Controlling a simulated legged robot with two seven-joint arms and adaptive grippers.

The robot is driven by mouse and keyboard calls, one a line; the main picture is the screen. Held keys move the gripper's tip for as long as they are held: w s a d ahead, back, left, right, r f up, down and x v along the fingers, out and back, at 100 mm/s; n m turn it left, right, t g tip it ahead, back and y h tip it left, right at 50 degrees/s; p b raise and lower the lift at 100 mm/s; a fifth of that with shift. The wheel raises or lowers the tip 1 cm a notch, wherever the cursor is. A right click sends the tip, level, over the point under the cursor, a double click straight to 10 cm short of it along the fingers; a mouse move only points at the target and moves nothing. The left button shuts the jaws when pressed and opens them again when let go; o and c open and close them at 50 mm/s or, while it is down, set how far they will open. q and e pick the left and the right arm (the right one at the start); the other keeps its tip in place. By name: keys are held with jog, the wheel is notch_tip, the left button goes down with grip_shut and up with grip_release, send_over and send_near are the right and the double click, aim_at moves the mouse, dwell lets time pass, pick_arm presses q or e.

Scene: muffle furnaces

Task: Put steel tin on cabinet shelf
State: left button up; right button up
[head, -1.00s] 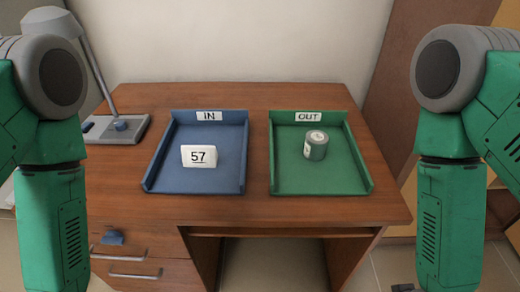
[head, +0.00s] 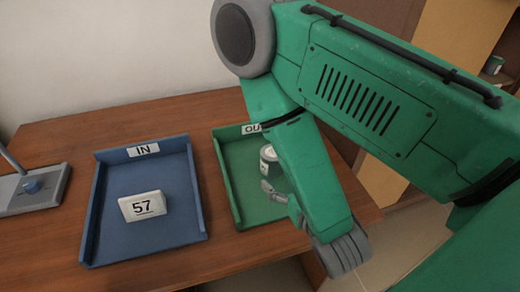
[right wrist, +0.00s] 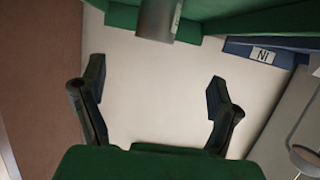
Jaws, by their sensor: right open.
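The steel tin (head: 268,156), a grey cylinder with a pale label, stands in the green OUT tray (head: 227,190). My right forearm hides part of the tray. My right gripper (head: 284,197) is close to the near side of the tin, partly hidden by my arm. In the right wrist view the gripper (right wrist: 158,88) is open with nothing between its fingers, and the tin (right wrist: 157,18) is at the top edge, beyond the fingertips. A cabinet (head: 450,32) stands at the upper right; another small tin (head: 494,65) is on its shelf. My left gripper is out of view.
The blue IN tray (head: 100,225) lies left of the green tray and holds a white block marked 57 (head: 142,206). A grey lamp base (head: 35,190) is at the left on the wooden desk (head: 60,135). Bare floor shows right of the desk.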

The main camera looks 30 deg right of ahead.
aim_at(272, 162)
jog(key=w+d+b, duration=0.1)
jog(key=b, duration=0.1)
jog(key=w+d+f+b, duration=0.1)
jog(key=w+b, duration=0.1)
jog(key=w, duration=0.4)
jog(key=shift+a+f, duration=0.1)
jog(key=shift+f, duration=0.3)
jog(key=shift+w, duration=0.3)
jog(key=x, duration=0.2)
jog(key=d+x, duration=0.1)
jog(key=x, duration=0.2)
jog(key=shift+w+d+f+b, duration=0.1)
jog(key=shift+d+f+b, duration=0.05)
jog(key=shift+f+b, duration=0.15)
jog(key=shift+a+r, duration=0.15)
jog(key=shift+a, duration=0.15)
jog(key=shift+c, duration=1.1)
jog(key=c, duration=1.2)
